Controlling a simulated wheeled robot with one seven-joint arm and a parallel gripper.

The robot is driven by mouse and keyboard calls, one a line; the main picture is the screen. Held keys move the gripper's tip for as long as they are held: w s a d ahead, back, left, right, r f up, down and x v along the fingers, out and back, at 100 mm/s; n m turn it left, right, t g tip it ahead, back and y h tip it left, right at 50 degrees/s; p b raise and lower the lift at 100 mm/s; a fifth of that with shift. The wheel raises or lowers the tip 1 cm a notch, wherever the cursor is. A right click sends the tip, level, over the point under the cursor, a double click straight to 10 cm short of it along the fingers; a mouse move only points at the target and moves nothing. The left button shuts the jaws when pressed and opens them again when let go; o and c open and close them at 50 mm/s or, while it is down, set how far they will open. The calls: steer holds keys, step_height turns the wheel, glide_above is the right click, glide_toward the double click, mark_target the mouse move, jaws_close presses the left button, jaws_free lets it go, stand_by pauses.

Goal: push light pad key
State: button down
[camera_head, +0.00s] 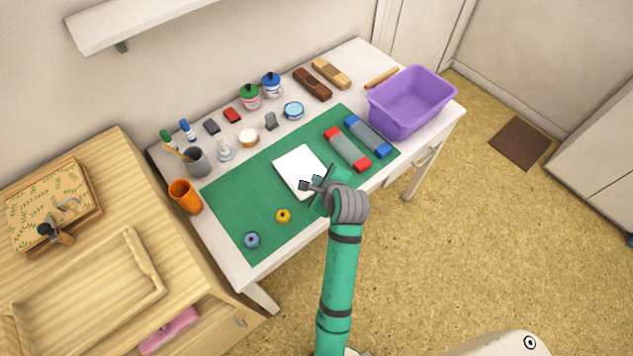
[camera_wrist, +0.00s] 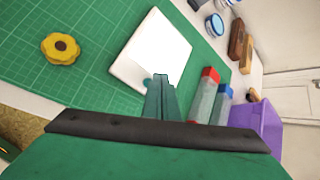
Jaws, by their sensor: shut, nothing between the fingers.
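The light pad (camera_head: 297,165) is a flat white square lying on the green cutting mat. It also shows in the wrist view (camera_wrist: 155,45), its top bright white. My gripper (camera_head: 312,184) is shut and empty, over the pad's near right edge. In the wrist view my fingers (camera_wrist: 161,80) are together and overlap the pad's near edge. I cannot tell whether they touch it. Part of the near corner is hidden behind the fingers.
Red-ended (camera_head: 347,149) and blue-ended (camera_head: 368,136) clear bars lie right of the pad. A purple bin (camera_head: 408,103) stands at the right end. A yellow flower-shaped piece (camera_head: 283,215) and a blue one (camera_head: 252,240) lie on the mat (camera_head: 232,205). Jars and blocks line the back.

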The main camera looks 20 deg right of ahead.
steer(key=shift+a, duration=0.25)
steer(key=shift+r, duration=0.2)
steer(key=shift+d+r, duration=0.1)
steer(key=shift+r, duration=2.75)
